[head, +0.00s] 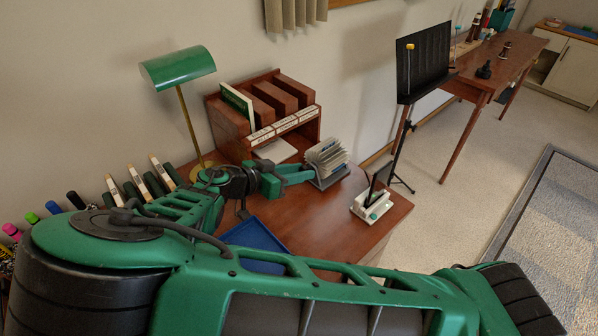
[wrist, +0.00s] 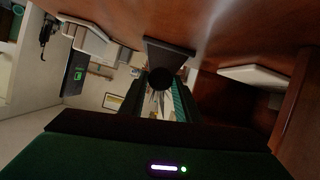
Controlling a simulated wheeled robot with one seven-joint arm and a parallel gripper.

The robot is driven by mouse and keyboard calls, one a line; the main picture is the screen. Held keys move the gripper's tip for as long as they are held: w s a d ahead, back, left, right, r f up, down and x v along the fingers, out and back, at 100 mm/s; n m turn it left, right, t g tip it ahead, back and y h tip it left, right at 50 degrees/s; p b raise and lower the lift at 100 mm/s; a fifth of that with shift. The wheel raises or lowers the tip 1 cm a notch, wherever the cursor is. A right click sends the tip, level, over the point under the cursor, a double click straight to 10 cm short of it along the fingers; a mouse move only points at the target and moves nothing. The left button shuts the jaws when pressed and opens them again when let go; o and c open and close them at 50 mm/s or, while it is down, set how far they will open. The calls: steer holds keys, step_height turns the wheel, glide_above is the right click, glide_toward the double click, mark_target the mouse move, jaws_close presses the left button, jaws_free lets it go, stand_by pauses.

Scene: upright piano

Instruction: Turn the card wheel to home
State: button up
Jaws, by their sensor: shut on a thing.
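The card wheel (head: 326,156) is a rotary file with a fan of pale cards on a grey stand. It sits near the back right of the wooden desk (head: 345,222) in the head view. My gripper (head: 307,171) reaches it from the left and is shut on its side knob. In the wrist view my gripper (wrist: 160,105) has its two dark fingers around the round black knob (wrist: 160,77), with the dark stand of the card wheel (wrist: 170,57) behind it. The cards are mostly hidden there, and I cannot read which card is in front.
A wooden sorter (head: 228,125) with labelled slots stands behind my gripper. A green desk lamp (head: 178,68) is at the left. A white device (head: 371,205) and a black music stand (head: 424,60) are at the right. A blue tray (head: 255,237) lies partly behind my arm.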

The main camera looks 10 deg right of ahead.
steer(key=n, duration=0.1)
steer(key=n+g+h, duration=0.1)
steer(key=n, duration=0.1)
steer(key=n+g+h, duration=0.1)
steer(key=shift+w+a+f, duration=0.15)
steer(key=shift+w+a, duration=0.1)
steer(key=shift+w, duration=0.15)
steer(key=n+h, duration=0.1)
steer(key=n, duration=0.1)
steer(key=shift+w+a+f+n+g, duration=0.1)
steer(key=shift+n+g, duration=0.3)
steer(key=shift+f+n+h, duration=0.15)
steer(key=shift+n+h, duration=0.45)
steer(key=shift+n, duration=0.5)
